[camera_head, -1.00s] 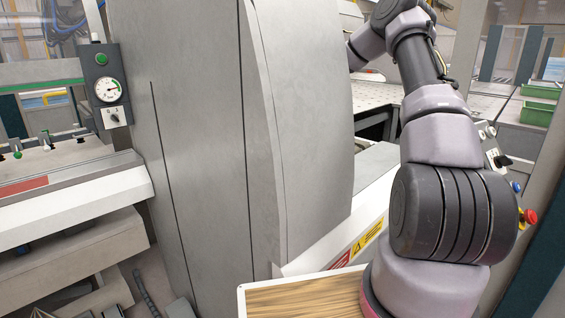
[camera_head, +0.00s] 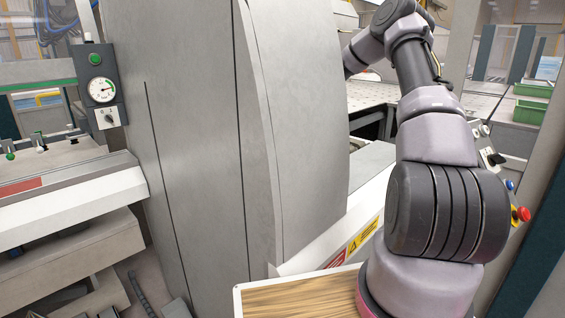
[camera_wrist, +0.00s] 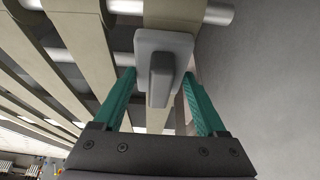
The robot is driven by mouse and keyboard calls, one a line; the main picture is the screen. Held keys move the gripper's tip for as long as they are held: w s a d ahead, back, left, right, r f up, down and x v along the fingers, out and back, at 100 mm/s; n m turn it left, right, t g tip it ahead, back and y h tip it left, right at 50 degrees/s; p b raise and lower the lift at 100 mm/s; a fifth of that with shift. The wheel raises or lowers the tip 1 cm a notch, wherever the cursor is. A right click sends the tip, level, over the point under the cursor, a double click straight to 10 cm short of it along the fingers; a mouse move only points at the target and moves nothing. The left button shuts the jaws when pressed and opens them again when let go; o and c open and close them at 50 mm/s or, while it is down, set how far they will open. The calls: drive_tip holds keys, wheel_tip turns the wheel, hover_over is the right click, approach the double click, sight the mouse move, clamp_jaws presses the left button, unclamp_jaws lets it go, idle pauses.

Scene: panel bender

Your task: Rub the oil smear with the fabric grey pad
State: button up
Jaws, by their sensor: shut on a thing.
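In the wrist view, the grey pad (camera_wrist: 180,43) is a rounded flat plate with a raised grip bar, and it lies between the teal fingers of my gripper (camera_wrist: 160,80). My gripper is shut on it. Beyond the pad are a beige strip (camera_wrist: 172,12) and a pale roller (camera_wrist: 219,14); whether the pad touches them I cannot tell. In the head view my arm reaches behind the tall grey machine housing, and my gripper is hidden there. I see no oil smear in either view; the pad's underside is hidden.
The tall grey housing (camera_head: 200,130) fills the middle of the head view. A gauge box (camera_head: 101,90) hangs at its left. A wooden-topped board with a white rim (camera_head: 237,300) is at the bottom. A red button (camera_head: 523,214) sits right of my arm. Beige slats (camera_wrist: 45,60) run left in the wrist view.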

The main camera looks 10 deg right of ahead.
drive_tip(key=shift+w+d+f, duration=0.1)
drive_tip(key=shift+w+d, duration=0.65)
drive_tip(key=shift+d, duration=0.35)
drive_tip(key=shift+w+a, duration=0.75)
drive_tip(key=shift+w, duration=0.35)
drive_tip(key=shift+s+a+f, duration=0.1)
drive_tip(key=shift+s+a, duration=0.4)
drive_tip(key=shift+a, duration=0.2)
drive_tip(key=shift+s+a, duration=0.5)
drive_tip(key=shift+a, duration=0.2)
drive_tip(key=shift+s+a, duration=0.45)
drive_tip(key=shift+a, duration=0.2)
drive_tip(key=shift+s+a, duration=0.4)
drive_tip(key=shift+a, duration=0.25)
drive_tip(key=shift+w+a, duration=0.35)
drive_tip(key=shift+w, duration=0.2)
drive_tip(key=shift+w+a, duration=0.35)
drive_tip(key=shift+w, duration=0.2)
drive_tip(key=shift+w+d, duration=0.6)
drive_tip(key=shift+d, duration=0.3)
drive_tip(key=shift+w+d, duration=0.65)
drive_tip(key=shift+d, duration=0.2)
drive_tip(key=shift+w+d, duration=0.6)
drive_tip(key=shift+d, duration=0.3)
drive_tip(key=shift+r, duration=0.2)
drive_tip(key=shift+r, duration=3)
